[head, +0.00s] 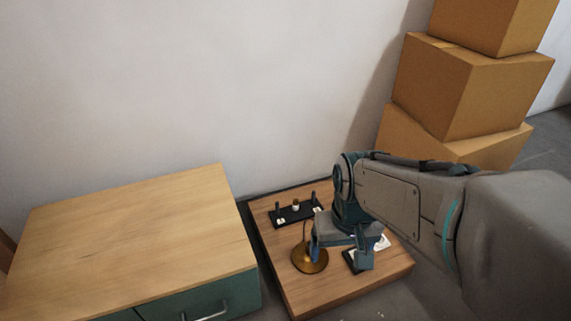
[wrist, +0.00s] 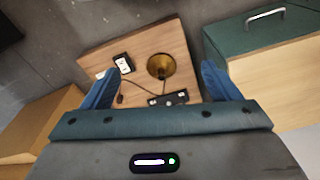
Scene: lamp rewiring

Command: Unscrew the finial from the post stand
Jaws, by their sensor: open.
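The post stand (head: 289,217) is a black plate with short upright posts and white labels at the back of a low wooden table. It also shows in the wrist view (wrist: 172,98), partly near my gripper's lower edge. A small pale piece (head: 296,206) tops the middle post; it may be the finial, but it is too small to tell. My gripper (head: 340,254) is open and empty, above the table in front and to the right of the stand. In the wrist view its blue fingers (wrist: 160,85) are spread wide, with nothing between them at their height.
A round brass lamp base (head: 310,261) with a cord stands on the wooden table (head: 345,293). A black box with a white label (wrist: 123,63) lies beside it. A wood-topped green cabinet (head: 130,240) is at left. Cardboard boxes (head: 455,85) are stacked at right.

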